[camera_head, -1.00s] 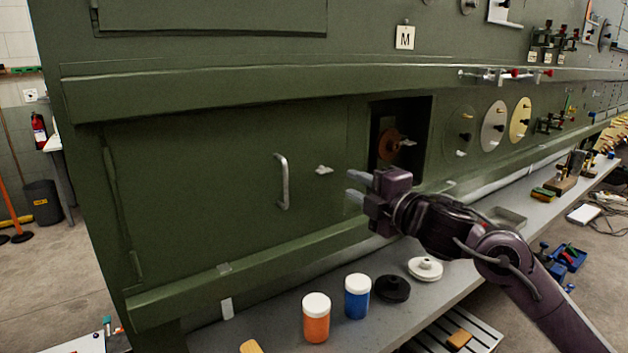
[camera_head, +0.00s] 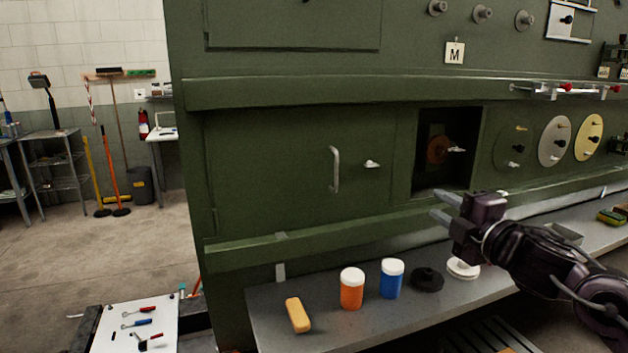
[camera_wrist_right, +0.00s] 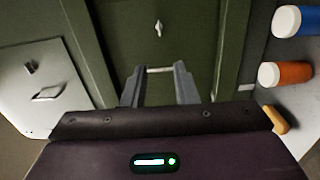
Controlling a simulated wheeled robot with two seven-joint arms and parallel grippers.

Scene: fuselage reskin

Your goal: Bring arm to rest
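My right gripper (camera_head: 446,208) is in front of the green fuselage panel, to the right of the door handle (camera_head: 335,169) and below the dark square opening (camera_head: 447,150). Its two fingers are apart with nothing between them. In the right wrist view the open fingers (camera_wrist_right: 159,85) point at the green panel, with the pale handle bar (camera_wrist_right: 160,70) showing between them at a distance. My left gripper is not in any view.
A grey shelf (camera_head: 330,315) below the panel holds an orange jar (camera_head: 351,289), a blue jar (camera_head: 391,279), a black disc (camera_head: 427,279), a white disc (camera_head: 463,268) and a yellow block (camera_head: 297,315). A white tool board (camera_head: 110,330) stands lower left.

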